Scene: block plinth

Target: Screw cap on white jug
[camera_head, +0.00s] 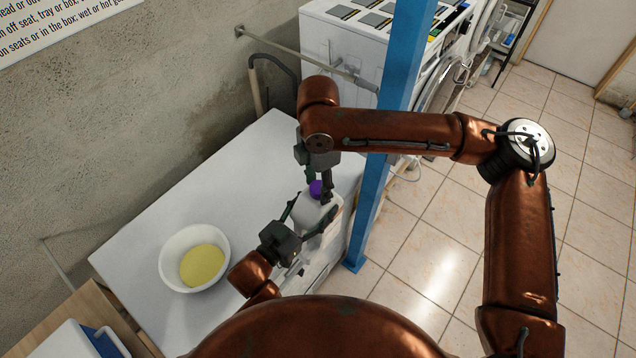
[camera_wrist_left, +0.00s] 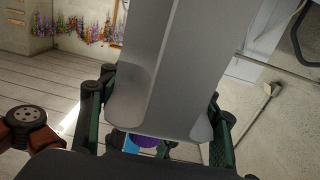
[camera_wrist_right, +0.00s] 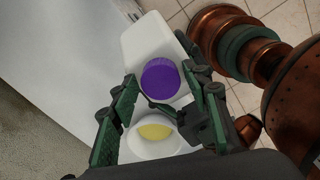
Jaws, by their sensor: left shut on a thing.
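The white jug (camera_head: 313,215) stands upright near the table's right edge. The purple cap (camera_head: 316,188) is at the jug's top; I cannot tell whether it is threaded on. My left gripper (camera_head: 310,213) is shut around the jug's body, which fills the middle of the left wrist view (camera_wrist_left: 165,70). My right gripper (camera_head: 325,191) points down over the jug's top. In the right wrist view, the cap (camera_wrist_right: 160,77) lies between its spread fingertips, with a small gap visible on the left. Part of the jug's neck is hidden by the cap and fingers.
A white bowl (camera_head: 170,272) with yellow contents stands on the white table (camera_head: 225,180), left of the jug. A blue post (camera_head: 381,180) rises close beside the table's right edge. A white machine (camera_head: 335,50) stands behind. The table's back left is clear.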

